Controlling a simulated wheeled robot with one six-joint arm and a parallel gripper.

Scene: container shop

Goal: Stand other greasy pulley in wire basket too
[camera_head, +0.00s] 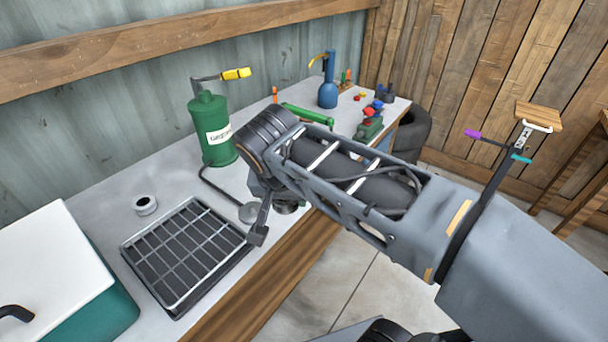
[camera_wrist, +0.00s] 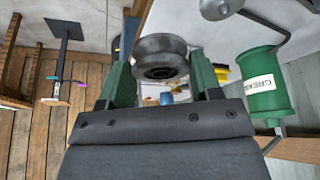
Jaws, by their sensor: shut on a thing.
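A grey grooved pulley (camera_wrist: 160,57) with a dark centre hole sits between the two green fingers of my gripper (camera_wrist: 158,68) in the wrist view. The gripper is shut on it. In the head view the held pulley (camera_head: 287,207) shows only partly below my arm, near the counter's front edge. The wire basket (camera_head: 172,225) lies on the counter to the left of my gripper. No pulley can be made out inside its grid. A small grey round piece with a dark centre (camera_head: 145,204) stands on the counter behind the basket's left corner. Grease on the pulley cannot be told.
A teal box with white lid (camera_head: 50,265) stands at left. A blue bottle (camera_head: 328,92) and small tools are farther back.

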